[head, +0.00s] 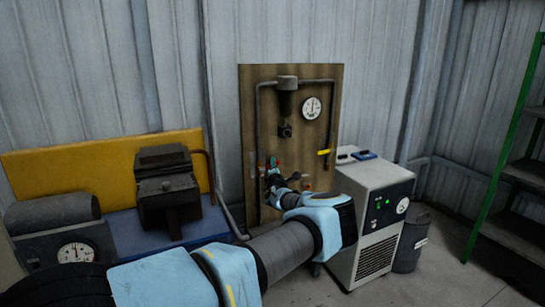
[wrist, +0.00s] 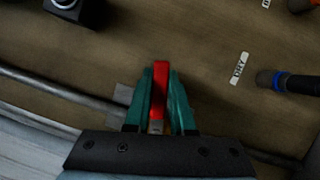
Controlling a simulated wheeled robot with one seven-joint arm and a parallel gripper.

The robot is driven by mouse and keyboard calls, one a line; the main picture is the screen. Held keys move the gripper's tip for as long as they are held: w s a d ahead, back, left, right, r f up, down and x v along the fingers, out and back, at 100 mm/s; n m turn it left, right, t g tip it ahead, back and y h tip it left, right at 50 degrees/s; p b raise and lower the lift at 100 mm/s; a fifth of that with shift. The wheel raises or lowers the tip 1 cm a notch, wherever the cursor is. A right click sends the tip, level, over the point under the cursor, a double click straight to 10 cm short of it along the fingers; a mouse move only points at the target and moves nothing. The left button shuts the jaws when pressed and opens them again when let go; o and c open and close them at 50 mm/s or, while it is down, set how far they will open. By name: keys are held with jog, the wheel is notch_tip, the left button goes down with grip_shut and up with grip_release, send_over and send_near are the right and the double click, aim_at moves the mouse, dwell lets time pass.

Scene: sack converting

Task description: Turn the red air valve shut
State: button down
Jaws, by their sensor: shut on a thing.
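The red valve handle (wrist: 158,92) is in the middle of the wrist view, upright in that picture, in front of a brown wooden board (wrist: 205,50). My gripper (wrist: 160,95) has its two green fingers closed on either side of the red handle. In the head view my gripper (head: 270,168) is at the lower left of the same board (head: 260,110), on the wall. There the red handle is small and mostly hidden by the gripper and arm. A grey pipe (wrist: 60,92) runs up to the valve area from the left in the wrist view.
A pressure gauge (head: 311,108) and a grey filter unit (head: 287,98) are on the board above. A yellow handle (head: 324,152) is to the right. A grey dryer cabinet (head: 375,195) stands at the right, with a bin (head: 411,240) beside it. A compressor (head: 165,185) is at the left.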

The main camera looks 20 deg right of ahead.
jog(key=shift+d+f+m+g+p, duration=0.1)
jog(key=shift+f+m+g+p, duration=0.25)
jog(key=shift+m+p, duration=0.3)
jog(key=shift+d+f+m+g+p, duration=0.1)
jog(key=shift+f+m+g+p, duration=0.25)
jog(key=shift+m, duration=0.5)
jog(key=shift+a+f, duration=0.1)
jog(key=shift+f, duration=0.05)
jog(key=c, duration=0.8)
grip_release()
jog(key=shift+o, duration=0.2)
jog(key=v, duration=1)
jog(key=shift+s, duration=0.35)
jog(key=shift+a, duration=0.1)
